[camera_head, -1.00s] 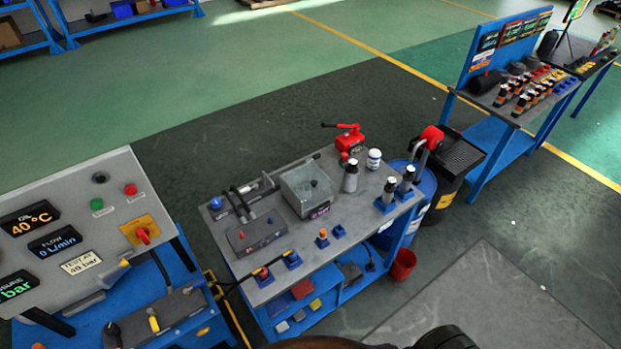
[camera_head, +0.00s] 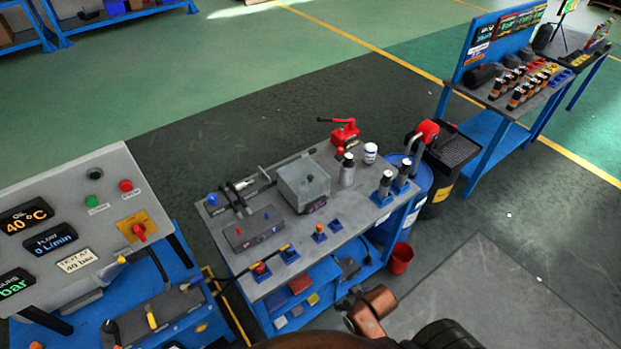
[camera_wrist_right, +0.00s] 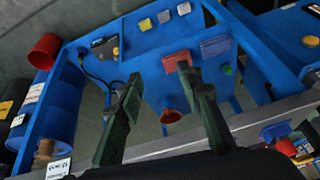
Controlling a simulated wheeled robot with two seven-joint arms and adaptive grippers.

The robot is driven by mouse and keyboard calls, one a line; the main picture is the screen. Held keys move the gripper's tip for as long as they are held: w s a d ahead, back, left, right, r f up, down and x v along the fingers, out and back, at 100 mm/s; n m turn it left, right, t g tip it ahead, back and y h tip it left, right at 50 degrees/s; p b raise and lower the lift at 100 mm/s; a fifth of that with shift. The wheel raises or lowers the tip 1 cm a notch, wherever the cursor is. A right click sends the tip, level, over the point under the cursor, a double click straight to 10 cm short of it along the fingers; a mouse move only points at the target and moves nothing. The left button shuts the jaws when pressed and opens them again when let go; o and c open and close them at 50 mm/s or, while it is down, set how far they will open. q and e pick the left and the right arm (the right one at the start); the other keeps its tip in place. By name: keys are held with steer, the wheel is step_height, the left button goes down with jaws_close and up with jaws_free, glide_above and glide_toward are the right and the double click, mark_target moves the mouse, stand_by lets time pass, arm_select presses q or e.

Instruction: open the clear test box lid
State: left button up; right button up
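The clear test box (camera_head: 303,185) stands on the grey top of the blue workbench in the head view. It looks like a greyish see-through block with a small label on its front side, and its lid appears down. My right gripper (camera_wrist_right: 162,78) shows in the right wrist view with two dark green fingers well apart and nothing between them. It faces the bench's lower blue shelf, away from the box. In the head view my right arm shows at the bottom edge, below the bench. My left gripper is not in view. The box is not clear in the wrist view.
The bench top (camera_head: 340,205) also carries a red hand pump (camera_head: 344,134), a white bottle (camera_head: 370,153), grey cylinders and a grey block (camera_head: 253,229). A control panel (camera_head: 75,235) stands at left. A red bucket (camera_head: 400,260) and a blue drum stand right of the bench.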

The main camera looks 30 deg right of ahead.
mark_target(310, 179)
steer(key=w+a+r+m+t+y, duration=0.3)
steer(key=w+a+r+m+t, duration=0.15)
steer(key=w+r, duration=0.5)
steer(key=w+a+r+m+t+y, duration=0.3)
steer(key=w+a+r+t, duration=0.25)
steer(key=w, duration=0.65)
steer(key=w+d+r+m+t+h, duration=0.2)
steer(key=w+r+m+t, duration=0.3)
steer(key=w+r+m, duration=0.3)
steer(key=w+d+r+m+t+h, duration=0.2)
steer(key=w+d+r+m+h, duration=0.15)
steer(key=d+m+h, duration=0.6)
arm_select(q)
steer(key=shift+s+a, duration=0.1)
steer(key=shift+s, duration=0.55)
arm_select(e)
steer(key=w+d+f+m+g+h, duration=0.2)
steer(key=d+m, duration=0.1)
steer(key=m, duration=0.3)
steer(key=w+d+f+m+g+h, duration=0.2)
steer(key=w+d+f+m+g, duration=0.1)
steer(key=m, duration=0.3)
steer(key=w+d+f+m+g+h, duration=0.2)
steer(key=w+d+f+m+g, duration=0.1)
steer(key=m, duration=0.3)
steer(key=shift+w+d+f+m+h, duration=0.1)
steer(key=shift+w+d+m+h, duration=0.05)
steer(key=shift+d+m+h, duration=0.2)
steer(key=shift+c, duration=0.5)
jaws_close()
